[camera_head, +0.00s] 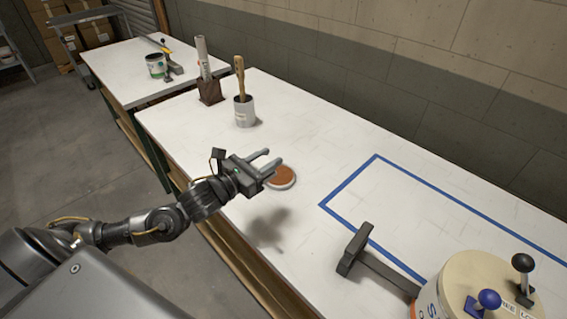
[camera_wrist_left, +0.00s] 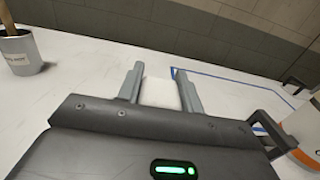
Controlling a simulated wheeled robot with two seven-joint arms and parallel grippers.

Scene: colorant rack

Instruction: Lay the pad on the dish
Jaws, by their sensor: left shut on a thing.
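My left gripper (camera_head: 270,159) is over the white table, with its two fingers apart and gripping a white pad (camera_wrist_left: 160,93), which shows between the fingertips in the left wrist view. The dish does not show in the left wrist view. My right gripper is in neither view.
A cup with a wooden-handled tool (camera_head: 244,112) and a dark block with a pale tube (camera_head: 209,91) stand at the back. Blue tape (camera_head: 345,182) marks the right side.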

